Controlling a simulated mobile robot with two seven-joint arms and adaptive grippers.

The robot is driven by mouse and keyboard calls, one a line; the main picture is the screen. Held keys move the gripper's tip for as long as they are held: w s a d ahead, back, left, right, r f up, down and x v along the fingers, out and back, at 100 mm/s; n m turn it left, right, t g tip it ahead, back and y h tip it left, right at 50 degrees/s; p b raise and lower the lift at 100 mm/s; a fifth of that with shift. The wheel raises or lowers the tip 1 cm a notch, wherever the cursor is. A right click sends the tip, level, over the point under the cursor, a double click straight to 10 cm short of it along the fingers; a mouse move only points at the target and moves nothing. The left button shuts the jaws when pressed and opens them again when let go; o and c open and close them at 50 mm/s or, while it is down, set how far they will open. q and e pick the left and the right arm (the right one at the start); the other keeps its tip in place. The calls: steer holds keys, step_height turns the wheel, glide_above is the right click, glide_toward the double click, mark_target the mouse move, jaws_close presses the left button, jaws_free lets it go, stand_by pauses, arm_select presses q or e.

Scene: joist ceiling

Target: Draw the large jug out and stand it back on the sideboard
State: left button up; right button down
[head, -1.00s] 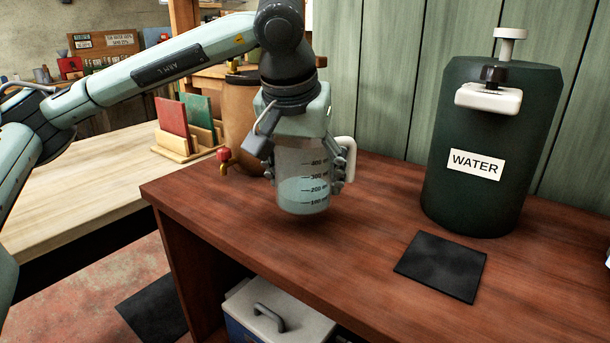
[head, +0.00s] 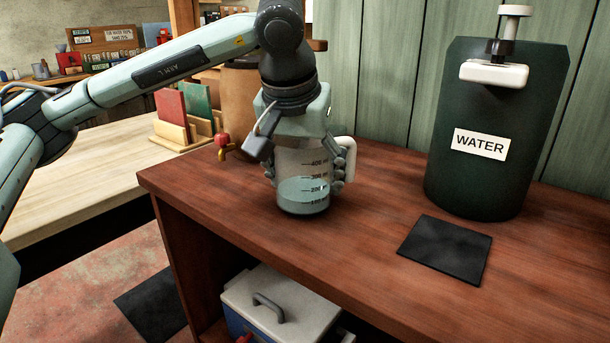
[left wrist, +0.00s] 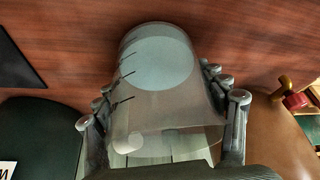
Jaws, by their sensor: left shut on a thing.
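The large jug (head: 303,203) is clear, with a white handle on its right, dark volume marks and pale liquid in its lower part. My left gripper (head: 305,173) is shut around its sides from above. The jug is upright over the left part of the red-brown sideboard (head: 370,200), its base at or just above the top; I cannot tell if it touches. In the left wrist view the jug (left wrist: 160,65) sits between the fingers (left wrist: 160,88), with wood beyond its base. My right gripper is not in view.
A dark green water container (head: 490,185) with a white pump stands at the back right, a black mat (head: 446,249) before it. A brown vessel with a red tap (head: 222,140) is behind the jug, to its left. A cooler box (head: 285,300) is below. The sideboard's middle is clear.

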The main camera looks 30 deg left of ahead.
arm_select(q)
steer(key=shift+f+b, duration=0.35)
steer(key=shift+b, duration=0.05)
steer(key=o, duration=1.9)
steer(key=v, duration=1.2)
